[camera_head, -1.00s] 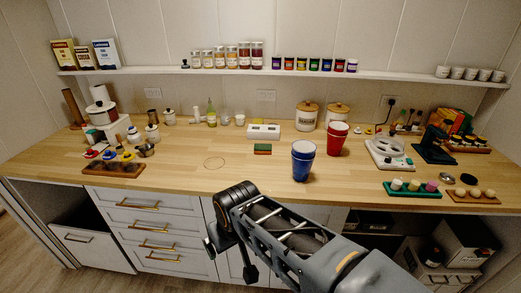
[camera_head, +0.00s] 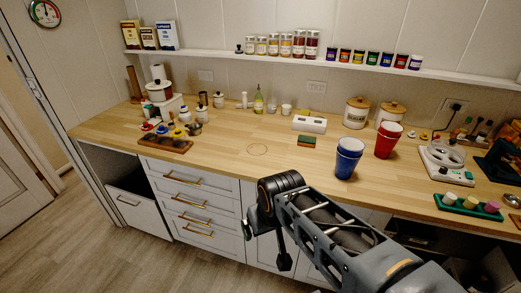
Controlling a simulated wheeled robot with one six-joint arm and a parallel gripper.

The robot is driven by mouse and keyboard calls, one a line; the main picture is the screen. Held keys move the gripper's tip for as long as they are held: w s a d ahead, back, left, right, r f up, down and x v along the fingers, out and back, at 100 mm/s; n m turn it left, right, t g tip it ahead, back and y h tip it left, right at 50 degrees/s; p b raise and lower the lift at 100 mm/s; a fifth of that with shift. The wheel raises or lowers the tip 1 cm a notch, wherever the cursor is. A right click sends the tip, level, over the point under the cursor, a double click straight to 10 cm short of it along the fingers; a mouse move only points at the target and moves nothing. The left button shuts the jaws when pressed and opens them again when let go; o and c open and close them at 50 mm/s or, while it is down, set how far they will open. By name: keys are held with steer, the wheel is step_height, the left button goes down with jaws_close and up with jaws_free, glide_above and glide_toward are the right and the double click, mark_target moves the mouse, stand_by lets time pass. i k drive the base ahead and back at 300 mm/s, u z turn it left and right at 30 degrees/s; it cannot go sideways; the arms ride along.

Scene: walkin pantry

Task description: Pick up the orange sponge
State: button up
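The orange sponge (camera_head: 307,141) looks like a small orange-brown block with a green layer. It lies on the wooden counter (camera_head: 225,150), in front of a white box-like device and left of the blue cups. My gripper (camera_head: 265,246) is in front of the counter's front edge, below and left of the sponge and well apart from it. Its dark parts are partly hidden by the wrist, and I cannot tell whether its fingers are apart or closed. Nothing shows in its grip.
Blue cups (camera_head: 347,158) and red cups (camera_head: 388,140) stand right of the sponge. The white device (camera_head: 309,124) is close behind it. Canisters (camera_head: 356,112) stand farther back. A dark wooden tray (camera_head: 166,145) sits at left. The counter left of the sponge is mostly clear.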

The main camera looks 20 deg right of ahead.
mark_target(304, 141)
steer(key=k, duration=0.6)
steer(key=u, duration=0.3)
steer(key=i, duration=0.8)
steer(key=z, duration=0.75)
steer(key=i, duration=0.8)
steer(key=z, duration=0.9)
